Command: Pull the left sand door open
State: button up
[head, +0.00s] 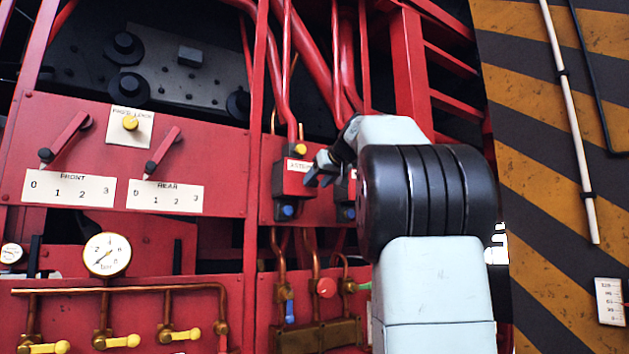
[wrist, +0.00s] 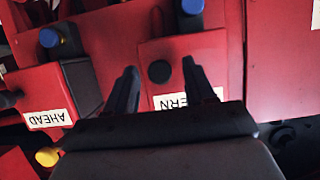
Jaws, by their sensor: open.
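Two small red boxes sit side by side on the red panel. The left box (head: 295,178) has a label starting "ASTE", a yellow knob above and a blue knob below. I take its red front for the left sand door, though no sand label shows. In the wrist view, which is upside down, this front (wrist: 212,46) has a round black knob (wrist: 160,72) and a label ending "ERN". The other box (wrist: 32,90) reads "AHEAD". My gripper (wrist: 160,66) is open, its fingers either side of the black knob. Contact cannot be told. In the head view my gripper (head: 322,170) partly covers both boxes.
To the left are red levers over FRONT (head: 70,188) and REAR (head: 166,195) scales, and a pressure gauge (head: 107,254). Copper pipes and small valves (head: 326,287) lie below the boxes. Red pipes run above. A striped wall (head: 545,200) stands at right.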

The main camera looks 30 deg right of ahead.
jog(key=shift+c, duration=0.4)
grip_shut()
